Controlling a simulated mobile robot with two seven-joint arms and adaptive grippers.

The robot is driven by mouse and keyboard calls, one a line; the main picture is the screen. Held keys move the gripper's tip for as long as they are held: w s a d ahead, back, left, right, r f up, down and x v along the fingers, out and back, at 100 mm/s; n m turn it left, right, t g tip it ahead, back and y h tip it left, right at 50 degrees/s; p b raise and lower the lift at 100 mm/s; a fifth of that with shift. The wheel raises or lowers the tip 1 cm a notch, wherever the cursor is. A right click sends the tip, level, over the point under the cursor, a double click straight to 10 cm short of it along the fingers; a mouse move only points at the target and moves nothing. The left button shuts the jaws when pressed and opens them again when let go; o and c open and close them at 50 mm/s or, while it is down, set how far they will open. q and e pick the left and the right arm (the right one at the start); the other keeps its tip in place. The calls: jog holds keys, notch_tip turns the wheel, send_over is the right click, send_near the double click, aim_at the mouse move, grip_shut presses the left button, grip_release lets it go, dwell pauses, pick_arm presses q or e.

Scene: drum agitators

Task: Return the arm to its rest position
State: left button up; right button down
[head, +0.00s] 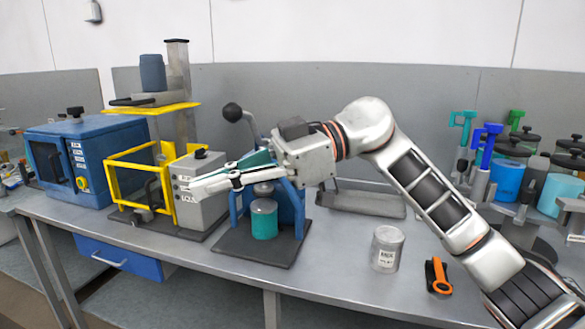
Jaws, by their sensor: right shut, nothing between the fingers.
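My right arm reaches in from the lower right across the bench. Its gripper (196,187) is shut and empty, pointing left in front of the grey control box of the yellow-framed machine. It is above the bench, over the left side of the blue press-like stand (293,206). A teal jar with a clear upper part (264,218) sits on that stand's dark base, below the gripper body. My left gripper does not show.
The yellow-framed machine (112,183) and a blue oven-like box (97,160) stand at left. A rack with coloured agitators and blue cups (506,180) stands at right.

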jog(key=w+d+f+m+t+y, duration=0.9)
jog(key=f+t, duration=0.4)
jog(key=t, duration=0.1)
jog(key=d+f+m+t+h, duration=0.5)
jog(key=f+h, duration=0.1)
jog(key=f, duration=0.3)
jog(key=d+f+m+t+h, duration=0.45)
jog(key=f+h, duration=0.25)
jog(key=f, duration=0.2)
jog(key=s+d+f+g+h, duration=0.2)
jog(key=s+d+f, duration=0.2)
jog(key=s+f, duration=0.3)
jog(key=s+d+f+g+h, duration=0.3)
jog(key=s+f, duration=0.4)
jog(key=f, duration=0.7)
jog(key=s+d+f+g+h, duration=0.2)
jog(key=s+d+f, duration=0.4)
jog(key=f, duration=0.4)
jog(key=shift+s+f+g+h, duration=0.15)
jog(key=shift+s+g+h, duration=0.15)
jog(key=shift+s+g, duration=0.25)
